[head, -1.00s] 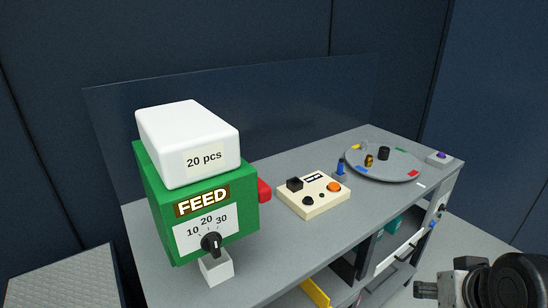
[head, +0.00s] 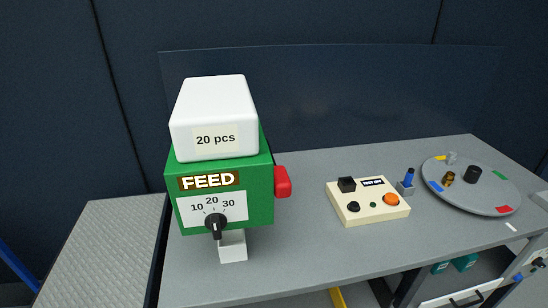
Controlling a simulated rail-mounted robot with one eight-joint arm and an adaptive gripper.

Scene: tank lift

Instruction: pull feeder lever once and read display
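The green feeder box (head: 258,212) labelled FEED stands on the grey bench at the left of the head view, with a white block (head: 212,105) marked "20 pcs" on top. Its red lever (head: 283,181) sticks out from the right side. A cream control box (head: 367,212) has black and orange buttons and a small dark display (head: 373,182), whose text is too small to read. My gripper is not in view.
A grey turntable (head: 470,200) with small parts and coloured marks stands at the right. A blue peg (head: 409,178) stands beside the control box. The bench front (head: 330,265) is clear. A grey textured platform (head: 100,250) is at the left.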

